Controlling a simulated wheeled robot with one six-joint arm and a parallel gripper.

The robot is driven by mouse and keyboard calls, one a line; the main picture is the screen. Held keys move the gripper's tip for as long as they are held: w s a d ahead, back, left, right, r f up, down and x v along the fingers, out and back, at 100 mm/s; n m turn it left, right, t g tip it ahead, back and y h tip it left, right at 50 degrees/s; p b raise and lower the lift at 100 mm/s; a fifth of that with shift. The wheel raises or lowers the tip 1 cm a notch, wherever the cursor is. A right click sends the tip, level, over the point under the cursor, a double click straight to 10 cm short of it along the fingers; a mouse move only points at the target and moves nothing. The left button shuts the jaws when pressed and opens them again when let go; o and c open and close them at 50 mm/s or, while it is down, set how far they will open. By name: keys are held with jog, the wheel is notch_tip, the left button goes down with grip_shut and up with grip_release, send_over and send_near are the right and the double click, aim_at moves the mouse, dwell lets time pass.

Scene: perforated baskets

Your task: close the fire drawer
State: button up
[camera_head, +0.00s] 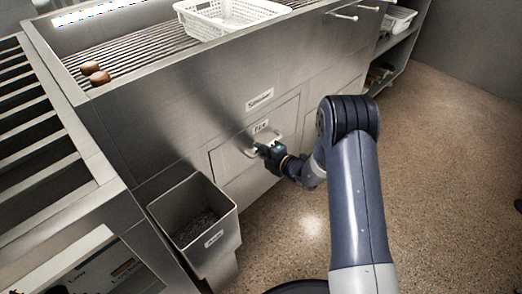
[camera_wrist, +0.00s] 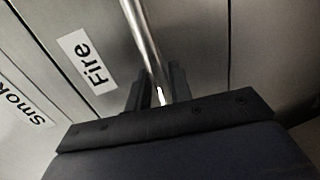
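The fire drawer (camera_head: 232,160) is a steel front low in the counter, with a "Fire" label and a bar handle (camera_wrist: 140,32). Its front looks flush or nearly flush with the counter; a small gap is hard to judge. My gripper (camera_head: 258,147) is at this handle, below the label. In the wrist view, my gripper's dark fingers (camera_wrist: 159,88) lie close on both sides of the bar and appear shut on it. The "Fire" label (camera_wrist: 87,62) is left of the bar. My fingers hide the handle's near part.
A "Smoker" label (camera_head: 260,99) sits above the drawer. An open metal bin (camera_head: 207,250) stands left of it. A white basket (camera_head: 205,25) and two brown items (camera_head: 95,73) rest on the grill above.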

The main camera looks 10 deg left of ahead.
jog(key=p+v, duration=0.2)
jog(key=v, duration=0.8)
jog(key=shift+d, duration=0.25)
jog(key=shift+s, duration=0.1)
jog(key=b+x, duration=0.2)
jog(key=x, duration=0.8)
jog(key=shift+a+f+b, duration=0.15)
jog(key=shift+a+b, duration=0.1)
jog(key=shift+b, duration=0.05)
jog(key=shift+d, duration=0.35)
jog(key=shift+f+v, duration=0.15)
jog(key=shift+v, duration=0.65)
jog(key=shift+f+v, duration=0.2)
jog(key=shift+v, duration=0.6)
jog(key=shift+s, duration=0.25)
